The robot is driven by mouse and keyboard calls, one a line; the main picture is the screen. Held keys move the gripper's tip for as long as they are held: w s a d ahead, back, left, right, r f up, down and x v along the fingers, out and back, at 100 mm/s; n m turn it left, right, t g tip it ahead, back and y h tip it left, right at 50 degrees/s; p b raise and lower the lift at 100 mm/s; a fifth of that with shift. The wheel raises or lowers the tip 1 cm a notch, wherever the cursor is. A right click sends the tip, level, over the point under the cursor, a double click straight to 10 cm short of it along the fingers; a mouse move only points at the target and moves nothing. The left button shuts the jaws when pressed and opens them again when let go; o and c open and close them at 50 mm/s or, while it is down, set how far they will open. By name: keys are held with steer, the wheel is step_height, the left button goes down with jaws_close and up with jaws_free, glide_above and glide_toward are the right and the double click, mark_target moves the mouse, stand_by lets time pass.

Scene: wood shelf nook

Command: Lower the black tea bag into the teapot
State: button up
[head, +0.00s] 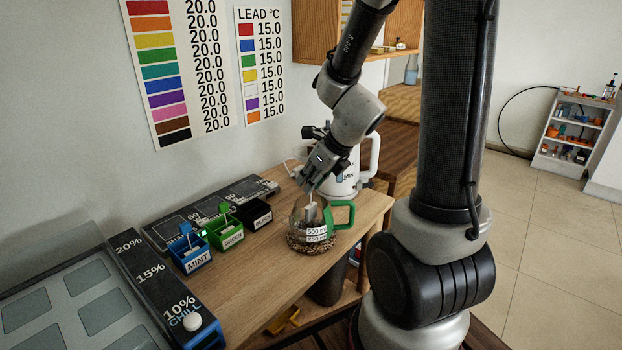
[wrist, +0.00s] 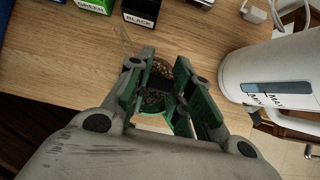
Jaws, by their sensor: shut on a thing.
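The glass teapot (head: 297,219) with a green handle (head: 345,212) stands on a woven coaster (head: 297,246) near the table's front edge. My gripper (head: 311,190) points down just above the teapot's mouth and is shut on the black tea bag. The bag's pale pouch (head: 311,212) hangs below my fingers and appears to be within the teapot's glass outline; its exact depth is hard to tell. In the wrist view my gripper (wrist: 160,88) blocks most of the teapot, and the pouch cannot be made out.
The black box (head: 257,214) stands left of the teapot, beside the green box (head: 224,232) and the blue mint box (head: 189,252). A white kettle (head: 350,172) stands close behind my gripper; it also shows at right in the wrist view (wrist: 265,70).

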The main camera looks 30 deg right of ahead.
mark_target(311, 205)
steer(key=shift+f, duration=2.25)
stand_by(0.8)
steer(key=o, duration=0.8)
steer(key=shift+o, duration=0.2)
steer(key=shift+r, duration=0.1)
